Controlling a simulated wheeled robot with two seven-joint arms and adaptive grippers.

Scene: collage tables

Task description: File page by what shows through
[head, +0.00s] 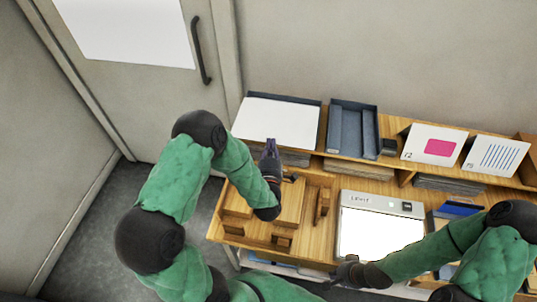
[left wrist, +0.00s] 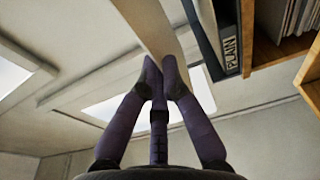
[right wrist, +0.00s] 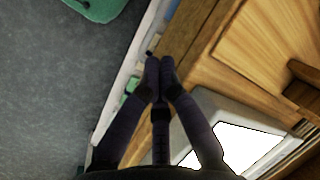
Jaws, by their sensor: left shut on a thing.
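My left gripper (head: 270,148) is at the back left of the table, shut on the near edge of a blank white page (head: 278,120). The left wrist view shows its fingertips (left wrist: 162,62) pinching the page (left wrist: 150,25). The page lies over or just above a dark blue tray (head: 247,95); the exact gap is unclear. A tray labelled PLAIN (left wrist: 228,52) is beside the page in the left wrist view. The light panel (head: 380,235) glows with nothing on it. My right gripper (head: 345,272) is at the table's front edge, its fingertips (right wrist: 160,65) together and empty.
An empty blue tray (head: 352,132) is right of the page. A pink-square card (head: 435,146) and a striped card (head: 495,156) stand on the shelf. Paper stacks (head: 358,169) fill slots beneath. Wooden blocks (head: 290,205) stand front left. A door (head: 150,85) is behind.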

